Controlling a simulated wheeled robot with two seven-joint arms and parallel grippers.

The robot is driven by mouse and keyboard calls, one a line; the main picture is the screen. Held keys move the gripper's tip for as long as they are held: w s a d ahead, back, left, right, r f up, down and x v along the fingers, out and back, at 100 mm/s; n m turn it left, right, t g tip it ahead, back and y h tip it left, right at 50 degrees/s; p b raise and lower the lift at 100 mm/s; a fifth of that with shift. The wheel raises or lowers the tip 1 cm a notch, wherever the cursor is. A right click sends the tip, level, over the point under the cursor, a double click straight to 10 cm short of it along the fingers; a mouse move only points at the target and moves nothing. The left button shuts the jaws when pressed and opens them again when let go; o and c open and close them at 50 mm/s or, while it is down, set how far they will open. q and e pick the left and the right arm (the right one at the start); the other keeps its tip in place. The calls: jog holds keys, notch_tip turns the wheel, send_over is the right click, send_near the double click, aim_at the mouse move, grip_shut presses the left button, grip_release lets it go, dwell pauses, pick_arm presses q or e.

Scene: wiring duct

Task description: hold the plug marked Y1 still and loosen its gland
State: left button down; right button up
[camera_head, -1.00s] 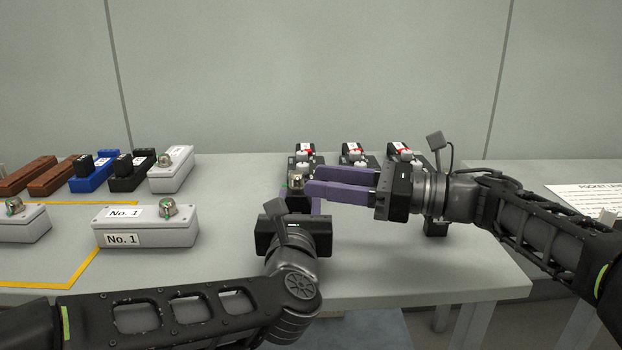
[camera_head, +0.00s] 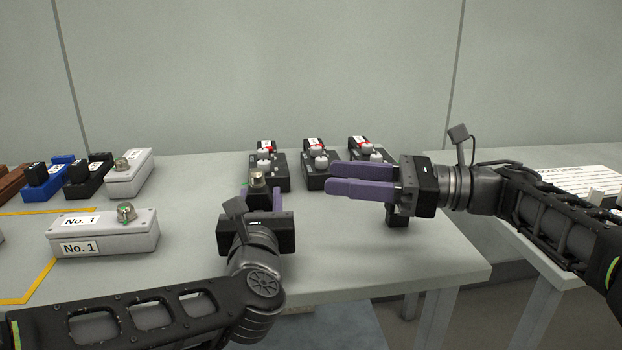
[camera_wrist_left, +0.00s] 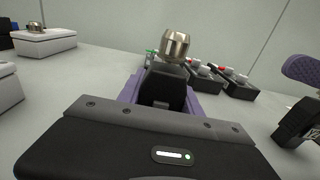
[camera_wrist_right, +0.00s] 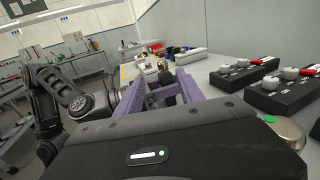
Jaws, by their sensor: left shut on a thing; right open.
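A black plug (camera_head: 258,198) stands with a metallic, silver-gold gland (camera_head: 258,176) on top. Its marking is not readable. My left gripper (camera_head: 263,203) is shut on the plug's body. In the left wrist view the purple fingers flank the black plug (camera_wrist_left: 162,90), and the gland (camera_wrist_left: 175,46) stands clear above them. My right gripper (camera_head: 328,178) is open and empty, to the right of the gland and apart from it. In the right wrist view the plug and gland (camera_wrist_right: 164,68) show beyond the open purple fingers.
Several black boxes with white knobs and red parts (camera_head: 318,178) stand behind the grippers. A grey No. 1 box (camera_head: 104,240) with a metallic gland is at left. Blue and black blocks and another grey box (camera_head: 130,176) stand behind it.

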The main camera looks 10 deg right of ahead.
aim_at(263, 177)
jog(key=s+a+r+t, duration=0.2)
jog(key=s+a+r, duration=0.15)
jog(key=s, duration=0.35)
jog(key=w+f+m+t+h, duration=0.2)
jog(key=f+m, duration=0.1)
jog(key=w+f+m+t+h, duration=0.1)
jog(key=t, duration=0.1)
jog(key=shift+d+f+m+h, duration=0.2)
jog(key=shift+m+h, duration=0.1)
jog(key=shift+h, duration=0.1)
jog(key=shift+a, duration=0.1)
jog(key=x, duration=1.2)
jog(key=shift+c, duration=0.5)
